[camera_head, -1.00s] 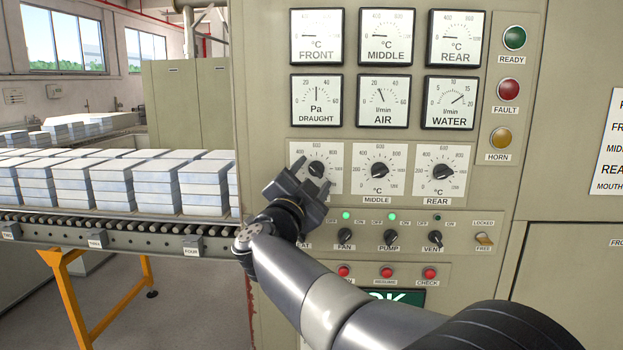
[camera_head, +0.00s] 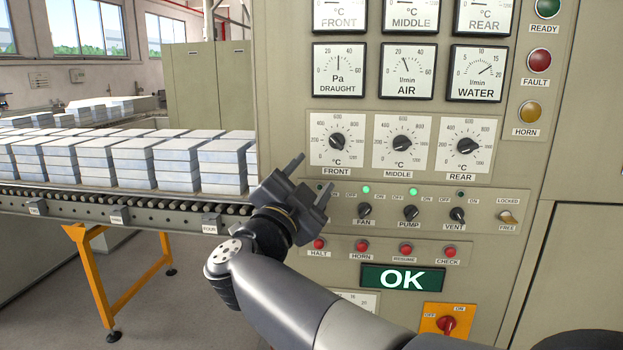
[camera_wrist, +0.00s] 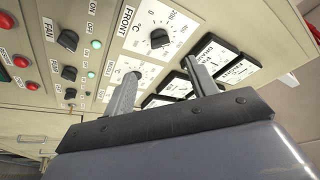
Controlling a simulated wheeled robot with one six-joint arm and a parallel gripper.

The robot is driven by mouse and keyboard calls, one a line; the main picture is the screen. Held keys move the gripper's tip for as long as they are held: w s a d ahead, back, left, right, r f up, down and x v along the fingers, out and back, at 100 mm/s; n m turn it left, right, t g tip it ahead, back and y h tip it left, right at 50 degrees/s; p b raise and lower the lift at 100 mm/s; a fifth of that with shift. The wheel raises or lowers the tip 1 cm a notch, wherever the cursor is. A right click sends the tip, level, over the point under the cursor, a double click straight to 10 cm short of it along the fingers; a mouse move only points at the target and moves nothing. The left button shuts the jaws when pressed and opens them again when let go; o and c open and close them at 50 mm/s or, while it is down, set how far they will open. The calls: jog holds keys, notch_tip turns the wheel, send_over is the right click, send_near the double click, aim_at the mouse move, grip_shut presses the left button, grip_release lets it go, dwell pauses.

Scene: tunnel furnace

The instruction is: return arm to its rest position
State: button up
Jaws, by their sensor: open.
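My gripper (camera_head: 311,178) is open and empty in the head view. It is in front of the control panel (camera_head: 340,235), at the panel's left edge, below and left of the FRONT dial (camera_head: 337,142). My arm reaches up to it from the lower right. In the wrist view, the two fingers of my gripper (camera_wrist: 163,80) stand apart with nothing between them. The FRONT dial (camera_wrist: 159,38) shows beyond them, tilted in the picture. The leftmost switch on the panel's switch row is hidden behind my gripper.
A roller conveyor (camera_head: 120,212) with stacked pale slabs (camera_head: 140,160) runs left of the panel on an orange stand (camera_head: 130,300). The FAN switch (camera_head: 364,210), HALT button (camera_head: 319,244), lit OK display (camera_head: 402,279) and red rotary switch (camera_head: 446,324) are near my arm.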

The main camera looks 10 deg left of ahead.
aim_at(335, 145)
jog(key=shift+w, duration=0.1)
jog(key=p+x, duration=0.3)
jog(key=x, duration=0.7)
jog(key=shift+w+d+r, duration=0.15)
jog(key=shift+w+d, duration=0.05)
jog(key=shift+w, duration=0.15)
jog(key=shift+s+n, duration=0.1)
jog(key=shift+n, duration=0.3)
